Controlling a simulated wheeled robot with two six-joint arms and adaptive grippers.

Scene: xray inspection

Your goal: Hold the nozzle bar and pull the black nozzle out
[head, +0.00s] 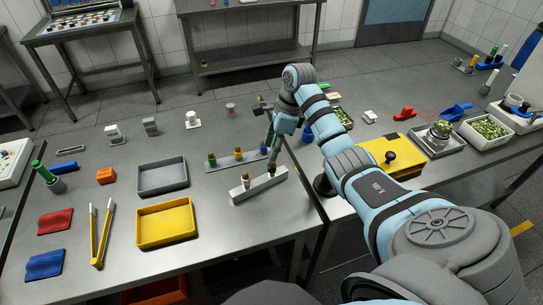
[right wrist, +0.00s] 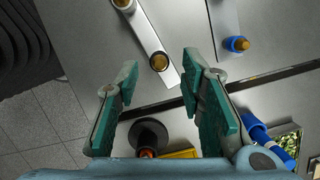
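The near nozzle bar (head: 259,186), light grey, lies at the table's right edge. It carries two gold-topped nozzles: one at its left end (head: 245,181) and one near its right end (head: 271,168). My left gripper is not in view.
A second bar (head: 230,162) with several coloured nozzles lies just behind. A yellow tray (head: 167,224), a grey tray (head: 163,176) and yellow tongs (head: 100,235) are to the left. A yellow box (head: 393,155) with a black knob stands on the adjoining table. A gap separates the tables.

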